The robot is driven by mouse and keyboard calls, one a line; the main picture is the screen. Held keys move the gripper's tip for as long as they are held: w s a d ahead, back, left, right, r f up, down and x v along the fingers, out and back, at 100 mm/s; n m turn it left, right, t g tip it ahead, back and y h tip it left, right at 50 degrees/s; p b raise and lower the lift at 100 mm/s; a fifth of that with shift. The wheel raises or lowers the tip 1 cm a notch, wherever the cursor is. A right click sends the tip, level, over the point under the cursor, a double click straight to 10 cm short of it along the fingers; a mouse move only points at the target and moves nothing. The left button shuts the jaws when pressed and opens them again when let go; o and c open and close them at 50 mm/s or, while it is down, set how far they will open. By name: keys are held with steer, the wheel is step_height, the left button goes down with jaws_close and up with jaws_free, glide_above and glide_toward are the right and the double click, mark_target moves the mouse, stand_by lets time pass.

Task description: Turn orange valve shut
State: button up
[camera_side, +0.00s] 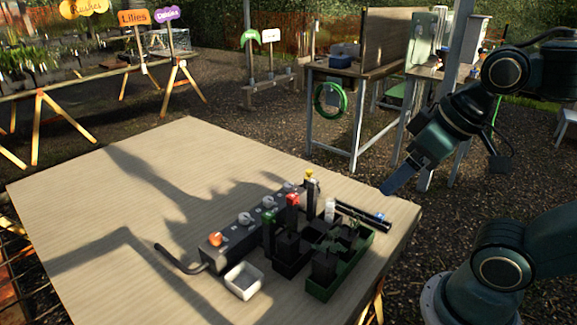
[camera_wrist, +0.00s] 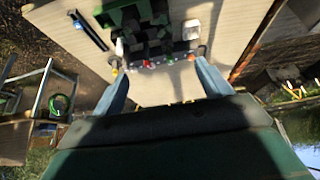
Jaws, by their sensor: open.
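The orange valve (camera_side: 216,239) is a small orange knob on the near left end of a dark grey manifold (camera_side: 240,236) on the table. In the wrist view the orange knob (camera_wrist: 201,50) shows small, close to the right fingertip in the picture. Its handle angle is too small to tell. My gripper (camera_side: 390,188) is up in the air to the right of the table's items, well apart from the valve. In the wrist view its two blue fingers are spread wide with nothing between them, so my gripper (camera_wrist: 160,69) is open and empty.
Grey knobs (camera_side: 244,218) line the manifold. Beside it stand a dark crate (camera_side: 292,268) and a green crate (camera_side: 322,294) with upright tubes topped red, yellow and green. A white square dish (camera_side: 243,281) sits near the orange knob. The table's left side (camera_side: 130,230) is bare.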

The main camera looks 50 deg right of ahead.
steer(key=shift+w+r, duration=0.15)
steer(key=shift+w, duration=0.05)
steer(key=c, duration=0.3)
steer(key=shift+w+r, duration=0.15)
steer(key=shift+w, duration=0.1)
steer(key=shift+c, duration=0.8)
steer(key=w+a+r+n+g, duration=0.2)
steer(key=w+r+n, duration=0.15)
steer(key=w, duration=0.75)
steer(key=n+g, duration=0.4)
steer(key=n, duration=0.8)
glide_above(215, 236)
step_height(215, 236, down, 20)
steer(key=r, duration=0.1)
steer(key=shift+f, duration=0.25)
steer(key=shift+d, duration=0.1)
step_height(215, 236, down, 14)
steer(key=shift+r, duration=0.1)
